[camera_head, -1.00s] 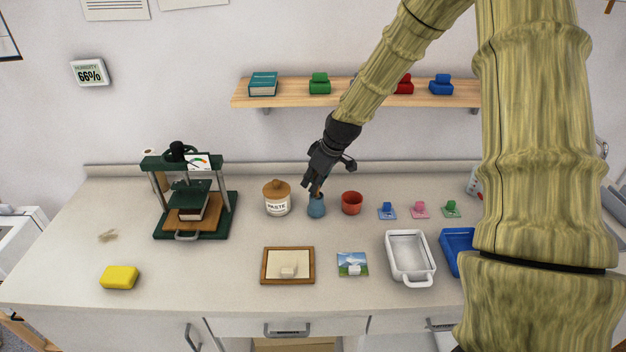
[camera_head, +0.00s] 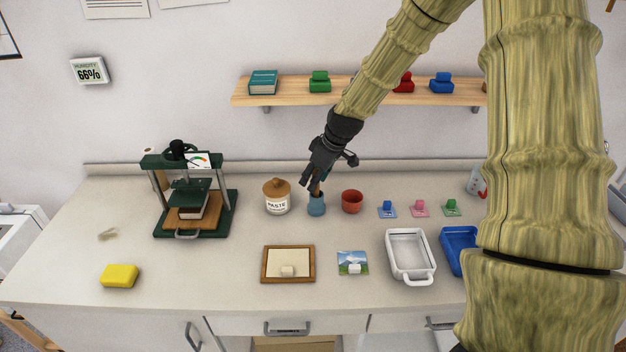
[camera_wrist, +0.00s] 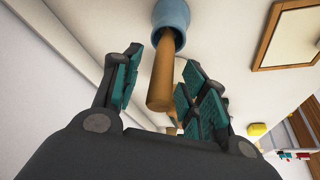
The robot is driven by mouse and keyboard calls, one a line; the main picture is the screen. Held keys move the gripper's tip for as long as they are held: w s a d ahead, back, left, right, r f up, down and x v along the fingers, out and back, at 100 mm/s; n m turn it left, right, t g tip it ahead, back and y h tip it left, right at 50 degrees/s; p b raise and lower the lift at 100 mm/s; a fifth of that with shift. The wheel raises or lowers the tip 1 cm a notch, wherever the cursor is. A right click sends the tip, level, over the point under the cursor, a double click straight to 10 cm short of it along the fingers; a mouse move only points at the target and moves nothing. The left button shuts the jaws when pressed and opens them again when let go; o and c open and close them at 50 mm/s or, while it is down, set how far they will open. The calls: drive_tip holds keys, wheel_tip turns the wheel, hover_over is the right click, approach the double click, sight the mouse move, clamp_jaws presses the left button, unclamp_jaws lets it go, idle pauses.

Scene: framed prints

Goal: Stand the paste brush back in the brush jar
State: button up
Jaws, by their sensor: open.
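The brush jar (camera_head: 316,208) is a small blue pot standing on the counter between the paste pot and a red cup. The paste brush (camera_wrist: 163,77) shows as a brown wooden handle rising out of the blue jar (camera_wrist: 172,16) in the wrist view. Its lower end is hidden inside the jar. My gripper (camera_head: 314,184) is just above the jar. In the wrist view my gripper (camera_wrist: 158,84) is open, with its teal-padded fingers on either side of the handle. A gap shows between the handle and the left finger; contact on the right side is hard to tell.
The paste pot (camera_head: 277,197) stands close left of the jar and the red cup (camera_head: 352,201) close right. A green press (camera_head: 190,200) is farther left. A wooden frame (camera_head: 288,264), a picture card (camera_head: 352,263) and a white tray (camera_head: 409,256) lie in front.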

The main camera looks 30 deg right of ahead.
drive_tip(key=v, duration=1)
drive_tip(key=shift+s+r, duration=0.2)
drive_tip(key=shift+r, duration=0.05)
drive_tip(key=shift+d+r, duration=0.1)
drive_tip(key=shift+d, duration=0.05)
